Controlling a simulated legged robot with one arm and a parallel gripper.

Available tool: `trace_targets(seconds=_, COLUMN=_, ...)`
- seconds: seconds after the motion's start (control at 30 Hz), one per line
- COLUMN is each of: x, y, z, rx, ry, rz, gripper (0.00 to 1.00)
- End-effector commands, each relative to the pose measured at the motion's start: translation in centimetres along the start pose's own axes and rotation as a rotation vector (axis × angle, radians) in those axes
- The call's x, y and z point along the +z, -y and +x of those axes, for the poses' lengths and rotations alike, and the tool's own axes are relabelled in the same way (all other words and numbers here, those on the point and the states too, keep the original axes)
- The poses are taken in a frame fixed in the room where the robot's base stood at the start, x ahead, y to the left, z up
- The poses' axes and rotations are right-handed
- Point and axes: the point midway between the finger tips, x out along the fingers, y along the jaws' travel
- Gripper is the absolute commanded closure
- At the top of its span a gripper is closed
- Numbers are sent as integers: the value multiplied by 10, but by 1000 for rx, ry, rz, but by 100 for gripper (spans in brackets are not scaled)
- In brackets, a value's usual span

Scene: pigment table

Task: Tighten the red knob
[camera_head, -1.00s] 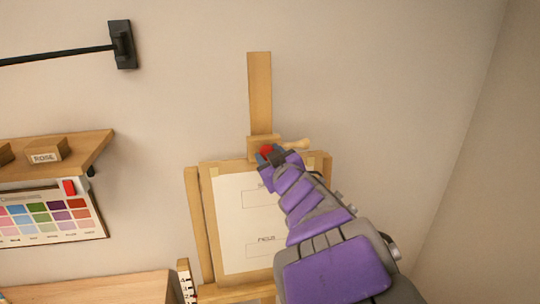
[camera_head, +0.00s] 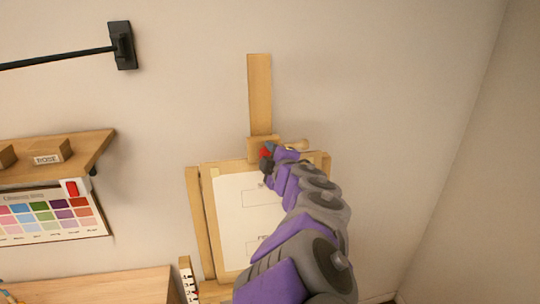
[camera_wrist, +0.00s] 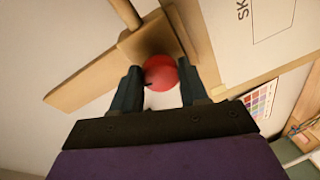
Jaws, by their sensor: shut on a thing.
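The red knob (camera_wrist: 161,73) sits on the wooden clamp block of the easel (camera_head: 259,92), at the top of the drawing board. In the wrist view it is a round red ball between the two dark fingers of my gripper (camera_wrist: 160,88), which is shut on it from both sides. In the head view my gripper (camera_head: 266,159) is at the block, and only a small red part of the knob (camera_head: 265,151) shows past the fingers. My purple and grey arm hides the right part of the board.
A white sheet (camera_head: 232,220) is on the board. A wooden peg (camera_head: 297,145) sticks out right of the block. At left are a shelf (camera_head: 95,157) with wooden blocks, a colour chart (camera_head: 50,218) and a table (camera_head: 90,288). Bare wall lies to the right.

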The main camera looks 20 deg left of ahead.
Motion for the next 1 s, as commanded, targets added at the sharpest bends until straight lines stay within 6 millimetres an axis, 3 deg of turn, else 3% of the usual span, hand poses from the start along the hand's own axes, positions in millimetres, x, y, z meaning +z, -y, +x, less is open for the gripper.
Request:
trace_targets(seconds=0.3, x=-1, y=1, z=1, rx=-12, ry=8, rz=-100, gripper=87)
trace_targets(seconds=0.77, x=0, y=2, z=1, rx=-16, ry=10, rz=-114, gripper=87)
trace_targets(seconds=0.8, x=0, y=2, z=1, rx=-16, ry=10, rz=-114, gripper=55)
trace_targets(seconds=1.0, x=0, y=2, z=0, rx=-14, ry=10, rz=-113, gripper=36)
